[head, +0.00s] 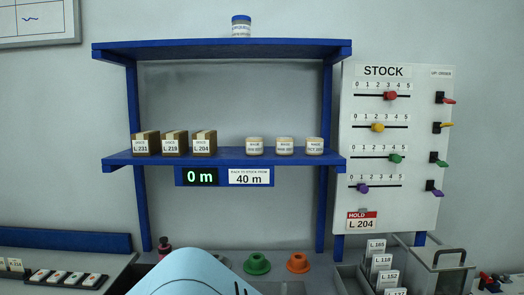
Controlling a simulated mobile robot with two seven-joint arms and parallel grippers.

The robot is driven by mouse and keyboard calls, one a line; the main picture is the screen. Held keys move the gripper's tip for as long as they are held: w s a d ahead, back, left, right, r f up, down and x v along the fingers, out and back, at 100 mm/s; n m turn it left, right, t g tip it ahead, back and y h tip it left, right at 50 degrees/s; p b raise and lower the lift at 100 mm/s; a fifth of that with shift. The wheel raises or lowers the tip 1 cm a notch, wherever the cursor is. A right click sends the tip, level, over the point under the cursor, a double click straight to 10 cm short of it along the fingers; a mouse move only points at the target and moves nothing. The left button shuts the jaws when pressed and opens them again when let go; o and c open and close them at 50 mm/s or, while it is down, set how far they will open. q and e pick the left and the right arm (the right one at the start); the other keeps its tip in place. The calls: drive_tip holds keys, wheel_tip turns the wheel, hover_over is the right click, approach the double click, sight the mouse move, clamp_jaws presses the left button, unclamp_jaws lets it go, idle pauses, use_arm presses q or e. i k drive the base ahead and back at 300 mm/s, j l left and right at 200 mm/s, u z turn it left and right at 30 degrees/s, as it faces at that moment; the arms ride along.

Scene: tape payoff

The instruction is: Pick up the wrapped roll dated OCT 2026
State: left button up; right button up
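Three small cream rolls stand side by side on the lower blue shelf: a left roll (254,146), a middle roll (285,146) and a right roll (315,146). Each has a white front label with a "MADE" line and a date. The dates are too small to read surely; the right one looks like it starts with OCT. A single jar-like item with a blue top (241,26) stands on the upper shelf, its label unreadable. Neither of my grippers is in view.
Brown boxes (174,143) labelled L 231, L 219 and L 204 stand left of the rolls. A display (200,177) reads 0 m. A STOCK slider board (390,150) is at right. The shelf front is clear.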

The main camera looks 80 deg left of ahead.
sight(313, 146)
drive_tip(key=u, duration=2.4)
